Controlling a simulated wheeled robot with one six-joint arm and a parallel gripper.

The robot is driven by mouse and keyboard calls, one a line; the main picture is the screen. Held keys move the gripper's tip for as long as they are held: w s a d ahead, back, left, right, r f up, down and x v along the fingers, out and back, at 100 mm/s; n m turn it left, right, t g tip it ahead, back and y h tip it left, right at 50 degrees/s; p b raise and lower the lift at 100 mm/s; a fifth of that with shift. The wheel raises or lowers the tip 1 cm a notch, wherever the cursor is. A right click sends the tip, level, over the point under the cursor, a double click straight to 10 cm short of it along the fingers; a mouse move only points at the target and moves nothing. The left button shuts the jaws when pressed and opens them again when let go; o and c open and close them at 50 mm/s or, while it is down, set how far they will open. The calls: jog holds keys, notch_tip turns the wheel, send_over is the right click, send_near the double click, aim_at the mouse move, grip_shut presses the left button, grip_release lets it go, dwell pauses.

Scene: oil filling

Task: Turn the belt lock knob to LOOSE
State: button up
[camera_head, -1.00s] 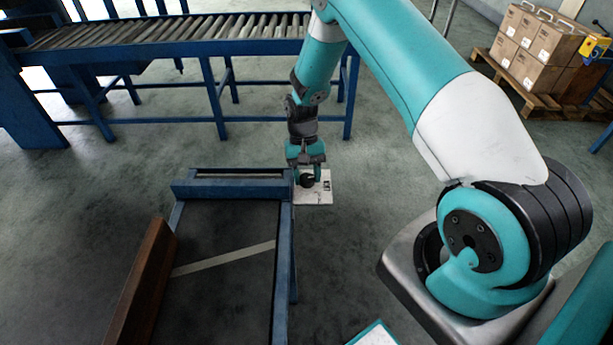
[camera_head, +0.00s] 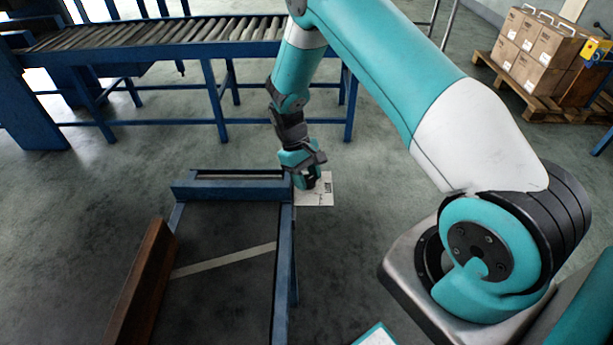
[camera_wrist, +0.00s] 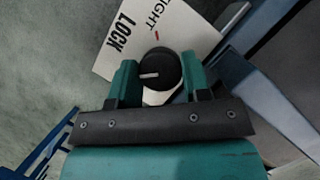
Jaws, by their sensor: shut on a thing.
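The belt lock knob (camera_wrist: 160,72) is a round black knob with a pale pointer line, on a white plate (camera_wrist: 175,28) in the wrist view. The plate shows the words LOCK and TIGHT and a small red mark; the rest of its lettering is hidden. The pointer line lies roughly across the picture, turned away from the red mark. My gripper (camera_wrist: 158,80) is shut on the knob, one teal finger on each side. In the head view my gripper (camera_head: 308,180) is tilted at the white plate (camera_head: 322,192), and the knob is mostly hidden.
A blue frame (camera_head: 230,188) with a dark belt (camera_head: 225,250) stands left of the plate. A brown block (camera_head: 142,285) lies along its left side. A roller conveyor (camera_head: 150,38) runs behind. Boxes (camera_head: 535,50) sit on a pallet at the back right. Open floor lies between.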

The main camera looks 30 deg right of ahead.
jog(key=shift+w, duration=0.2)
jog(key=o, duration=0.9)
jog(key=shift+s, duration=0.1)
jog(key=b+v, duration=0.1)
jog(key=v, duration=1.6)
jog(key=shift+r+b, duration=0.25)
jog(key=shift+b, duration=0.1)
